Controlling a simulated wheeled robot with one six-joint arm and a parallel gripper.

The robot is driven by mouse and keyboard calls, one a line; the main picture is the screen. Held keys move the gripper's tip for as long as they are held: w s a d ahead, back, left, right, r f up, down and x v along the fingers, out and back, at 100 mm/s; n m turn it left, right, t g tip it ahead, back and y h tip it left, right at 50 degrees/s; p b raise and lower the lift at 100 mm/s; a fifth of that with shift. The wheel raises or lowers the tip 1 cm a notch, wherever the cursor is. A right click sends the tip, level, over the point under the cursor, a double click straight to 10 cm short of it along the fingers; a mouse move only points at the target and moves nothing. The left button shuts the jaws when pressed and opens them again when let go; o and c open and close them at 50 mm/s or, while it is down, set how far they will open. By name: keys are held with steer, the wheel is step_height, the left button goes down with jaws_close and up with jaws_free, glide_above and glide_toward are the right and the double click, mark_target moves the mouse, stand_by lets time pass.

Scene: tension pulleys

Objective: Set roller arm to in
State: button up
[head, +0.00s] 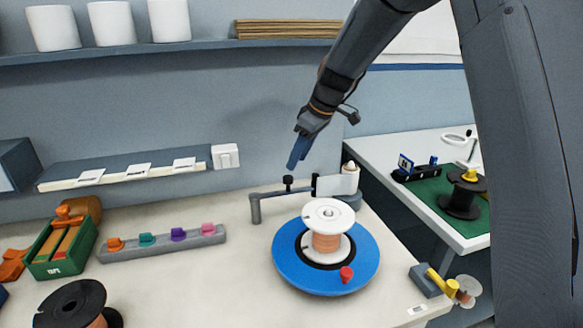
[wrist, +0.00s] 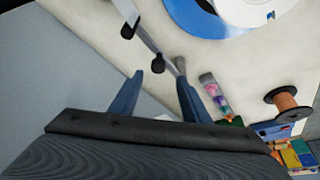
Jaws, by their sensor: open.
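The roller arm (head: 270,195) is a thin grey bar behind the blue turntable, with a grey roller post at its left end and a black upright knob (head: 288,184) along it. Its right end runs toward a grey base with a pale top (head: 350,178). In the wrist view the bar (wrist: 150,38) and black knob (wrist: 128,32) show above the fingers. My gripper (head: 298,155) is above and behind the bar, its blue fingers pointing down. In the wrist view my gripper (wrist: 158,82) has its fingers apart, with nothing held between them.
The blue turntable (head: 290,262) carries a copper-wire spool (head: 327,230) and a red knob (head: 346,274). A peg rail (head: 165,245) and green box (head: 62,250) stand left. A yellow lever (head: 440,282) is at the front right edge. A wall shelf (head: 120,175) lies behind.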

mark_target(289, 177)
steer(key=p+x, duration=0.1)
steer(key=x, duration=0.3)
steer(key=p+x, duration=0.1)
steer(key=x, duration=0.2)
steer(key=shift+w+a+f+p, duration=0.1)
steer(key=shift+w+f+p, duration=0.2)
jaws_close()
